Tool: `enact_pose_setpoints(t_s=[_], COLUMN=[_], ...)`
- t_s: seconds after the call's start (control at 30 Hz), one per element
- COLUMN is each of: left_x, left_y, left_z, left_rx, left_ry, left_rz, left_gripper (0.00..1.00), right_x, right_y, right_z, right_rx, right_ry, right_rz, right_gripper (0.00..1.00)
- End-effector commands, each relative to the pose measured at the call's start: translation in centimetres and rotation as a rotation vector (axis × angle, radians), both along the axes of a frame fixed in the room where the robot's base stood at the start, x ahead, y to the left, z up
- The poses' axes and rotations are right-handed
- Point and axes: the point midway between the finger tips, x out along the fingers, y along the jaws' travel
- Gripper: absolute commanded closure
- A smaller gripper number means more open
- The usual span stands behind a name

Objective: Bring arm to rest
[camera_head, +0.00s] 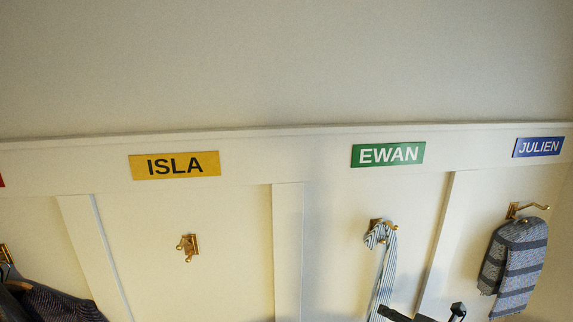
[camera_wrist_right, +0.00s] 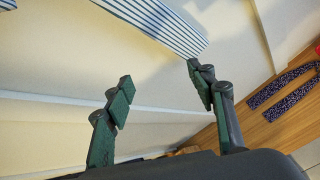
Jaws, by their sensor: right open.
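My right gripper (camera_wrist_right: 160,88) is open and empty in the right wrist view, its two green-padded fingers apart. In the head view only the dark tips of my right gripper (camera_head: 425,314) show at the bottom edge, below the EWAN sign (camera_head: 388,154). A blue-and-white striped cloth (camera_head: 386,268) hangs from the brass hook under that sign. The cloth also shows in the right wrist view (camera_wrist_right: 160,22), beyond the fingers and apart from them as far as I can tell. My left gripper is not in view.
An empty brass hook (camera_head: 188,246) is under the ISLA sign (camera_head: 175,165). A grey striped cloth (camera_head: 516,265) hangs under the JULIEN sign (camera_head: 538,147). Dark clothing (camera_head: 45,302) hangs at the lower left. A dark patterned strip (camera_wrist_right: 284,90) lies on a wooden surface (camera_wrist_right: 258,128).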

Motion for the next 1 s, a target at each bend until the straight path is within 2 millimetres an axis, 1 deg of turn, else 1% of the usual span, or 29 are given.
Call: enact_pose_setpoints(t_s=[0.03,0.07,0.1,0.27,0.4,0.47,0.5,0.57,0.6,0.67,0.7,0.77,0.8,0.87,0.9,0.97,1.0], left_x=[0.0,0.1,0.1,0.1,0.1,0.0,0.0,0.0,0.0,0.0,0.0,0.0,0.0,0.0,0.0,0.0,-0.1], left_y=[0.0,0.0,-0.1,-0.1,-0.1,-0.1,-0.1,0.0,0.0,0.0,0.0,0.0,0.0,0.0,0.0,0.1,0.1], left_z=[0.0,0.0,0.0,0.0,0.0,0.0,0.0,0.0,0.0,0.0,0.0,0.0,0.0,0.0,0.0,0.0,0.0], left_rx=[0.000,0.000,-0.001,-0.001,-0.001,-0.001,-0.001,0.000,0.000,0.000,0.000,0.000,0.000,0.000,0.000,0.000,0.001], left_ry=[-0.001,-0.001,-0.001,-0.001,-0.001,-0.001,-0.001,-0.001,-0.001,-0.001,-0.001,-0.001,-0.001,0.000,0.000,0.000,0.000], left_rz=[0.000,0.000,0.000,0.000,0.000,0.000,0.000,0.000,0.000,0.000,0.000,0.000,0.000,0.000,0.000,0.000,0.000], left_gripper=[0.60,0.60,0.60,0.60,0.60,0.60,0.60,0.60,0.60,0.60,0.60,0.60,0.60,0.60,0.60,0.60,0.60], right_x=[-0.5,-0.8,-1.2,-3.4,-6.2,-7.7,-8.8,-10.6,-11.9,-14.1,-15.6,-17.9,-19.4,-21.5,-22.9,-24.9,-26.2], right_y=[0.4,0.5,0.5,0.3,-0.5,-1.0,-1.3,-1.9,-2.3,-2.8,-3.2,-3.7,-4.0,-4.4,-4.6,-4.8,-5.0], right_z=[-2.6,-3.8,-5.4,-11.6,-16.9,-19.2,-20.7,-22.9,-24.3,-26.4,-27.8,-29.6,-30.6,-32.0,-32.8,-34.0,-34.7], right_rx=[0.093,0.143,0.213,0.482,0.713,0.808,0.871,0.960,1.020,1.104,1.155,1.224,1.265,1.317,1.347,1.387,1.409], right_ry=[0.043,0.063,0.092,0.201,0.291,0.326,0.348,0.377,0.394,0.416,0.427,0.437,0.440,0.440,0.438,0.431,0.423], right_rz=[-0.052,-0.089,-0.140,-0.374,-0.619,-0.738,-0.821,-0.950,-1.039,-1.180,-1.276,-1.414,-1.499,-1.622,-1.698,-1.808,-1.878], right_gripper=[0.49,0.49,0.49,0.49,0.49,0.49,0.49,0.49,0.49,0.49,0.49,0.49,0.49,0.49,0.49,0.49,0.49])
